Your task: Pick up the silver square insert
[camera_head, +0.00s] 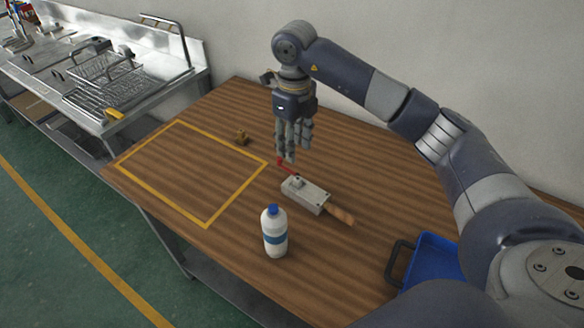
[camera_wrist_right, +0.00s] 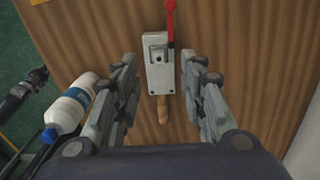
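The silver square insert (camera_head: 296,182) appears as a small square piece on the top face of a light grey metal block (camera_head: 314,197). In the right wrist view the silver square insert (camera_wrist_right: 158,53) lies between my fingers, towards the red-lever end of the block. My right gripper (camera_head: 289,157) points down above the red-lever end. Its fingers are spread on either side of the block in the right wrist view, with nothing held between them. A dark part (camera_wrist_right: 24,92) at that view's left edge may be my left gripper; its state is unclear.
A red lever (camera_head: 284,165) and a wooden handle (camera_head: 341,215) extend from the block. A white bottle (camera_head: 274,236) with a blue cap stands nearby. A small brown piece (camera_head: 242,137) lies beside the empty yellow-outlined area. A blue tray (camera_head: 436,258) is at the right.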

